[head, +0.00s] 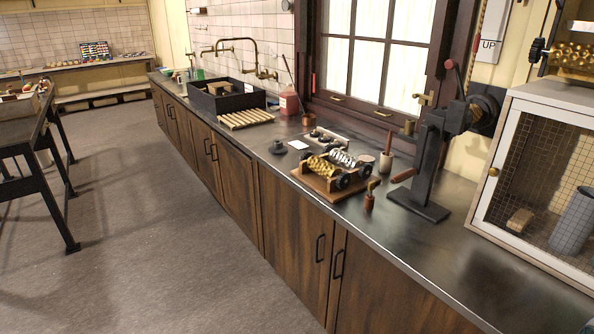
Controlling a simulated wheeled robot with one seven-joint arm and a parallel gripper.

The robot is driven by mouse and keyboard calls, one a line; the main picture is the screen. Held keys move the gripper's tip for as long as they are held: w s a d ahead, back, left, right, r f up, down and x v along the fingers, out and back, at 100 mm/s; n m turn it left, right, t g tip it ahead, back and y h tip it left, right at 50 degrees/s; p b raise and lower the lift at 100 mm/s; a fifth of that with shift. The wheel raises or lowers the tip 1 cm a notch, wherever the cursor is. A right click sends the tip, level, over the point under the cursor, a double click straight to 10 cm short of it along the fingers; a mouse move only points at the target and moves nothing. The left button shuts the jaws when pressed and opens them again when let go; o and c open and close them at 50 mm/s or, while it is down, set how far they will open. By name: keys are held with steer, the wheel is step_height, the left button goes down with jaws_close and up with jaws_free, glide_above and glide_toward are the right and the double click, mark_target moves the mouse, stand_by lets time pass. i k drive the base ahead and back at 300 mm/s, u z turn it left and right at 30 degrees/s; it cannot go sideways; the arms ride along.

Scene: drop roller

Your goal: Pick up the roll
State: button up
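A brass patterned roll (321,167) with dark ends lies on a wooden board (318,184) near the front edge of the counter. A silver patterned roll (342,159) lies just behind it on the same board. Another brass patterned roll (572,55) shows at the top right, on top of the white mesh-front cabinet (497,172), partly cut off by the picture edge. The view does not show which one is the task's roll. My gripper is not in view.
A dark hand-cranked stand (427,160) rises right of the board. A small wooden-handled tool (369,197) stands in front. A black sink box (226,98) and a slatted wooden rack (245,118) lie farther left. A worktable (28,125) stands across the open floor (150,230).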

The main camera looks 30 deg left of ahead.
mark_target(325, 170)
steer(key=u, duration=2)
steer(key=i, duration=3.75)
steer(key=z, duration=3.35)
